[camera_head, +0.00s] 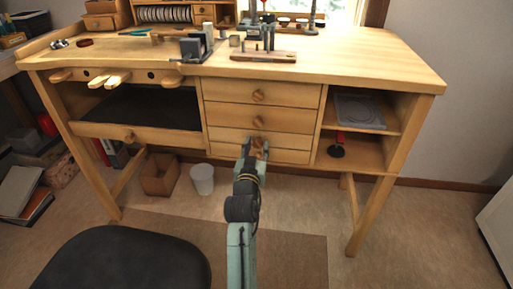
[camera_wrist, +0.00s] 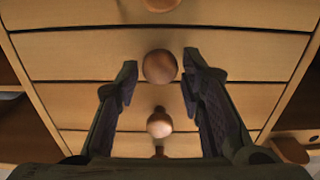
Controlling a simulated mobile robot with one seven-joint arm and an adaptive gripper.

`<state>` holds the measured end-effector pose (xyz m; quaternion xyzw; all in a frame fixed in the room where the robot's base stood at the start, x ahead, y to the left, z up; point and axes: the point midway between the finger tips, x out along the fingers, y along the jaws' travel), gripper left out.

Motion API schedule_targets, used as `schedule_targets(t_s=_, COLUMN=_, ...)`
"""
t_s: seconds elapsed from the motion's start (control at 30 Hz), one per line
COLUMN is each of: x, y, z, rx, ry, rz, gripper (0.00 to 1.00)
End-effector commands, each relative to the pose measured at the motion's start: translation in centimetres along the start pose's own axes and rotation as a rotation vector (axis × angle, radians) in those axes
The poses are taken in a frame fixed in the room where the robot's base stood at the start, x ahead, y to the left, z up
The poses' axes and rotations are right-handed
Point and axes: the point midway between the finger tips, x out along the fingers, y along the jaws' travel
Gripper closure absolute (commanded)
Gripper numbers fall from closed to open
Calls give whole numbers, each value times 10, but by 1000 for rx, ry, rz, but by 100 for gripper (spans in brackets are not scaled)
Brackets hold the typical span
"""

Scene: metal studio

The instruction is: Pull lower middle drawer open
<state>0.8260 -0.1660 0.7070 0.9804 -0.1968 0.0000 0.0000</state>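A stack of wooden drawers with round knobs sits in the middle of the workbench, and all look closed. The lower middle drawer (camera_head: 222,134) is third from the top, and its knob (camera_wrist: 159,123) shows between my fingers in the wrist view. The knob of the drawer above (camera_wrist: 160,66) appears between the fingertips. The bottom knob (camera_wrist: 158,152) is partly hidden. My gripper (camera_head: 254,146) is open in front of the lower drawers and covers their knobs in the head view. I see no finger closed on a knob; the exact gap to the drawer fronts is unclear.
The workbench top (camera_head: 370,60) holds tools and blocks. An open shelf (camera_head: 355,150) is right of the drawers, and a dark tray (camera_head: 140,108) is left. A white bin (camera_head: 202,179) and cardboard box (camera_head: 160,174) stand below. A black seat (camera_head: 120,262) is at front left.

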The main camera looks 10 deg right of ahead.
Motion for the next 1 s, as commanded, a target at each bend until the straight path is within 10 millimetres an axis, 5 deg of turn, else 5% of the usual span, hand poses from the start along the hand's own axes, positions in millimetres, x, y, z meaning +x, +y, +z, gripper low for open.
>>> schedule_targets(t_s=0.5, x=0, y=0, z=0, rx=0, ry=0, rz=0, gripper=100)
schedule_targets(t_s=1.0, x=0, y=0, z=0, rx=0, ry=0, rz=0, gripper=100)
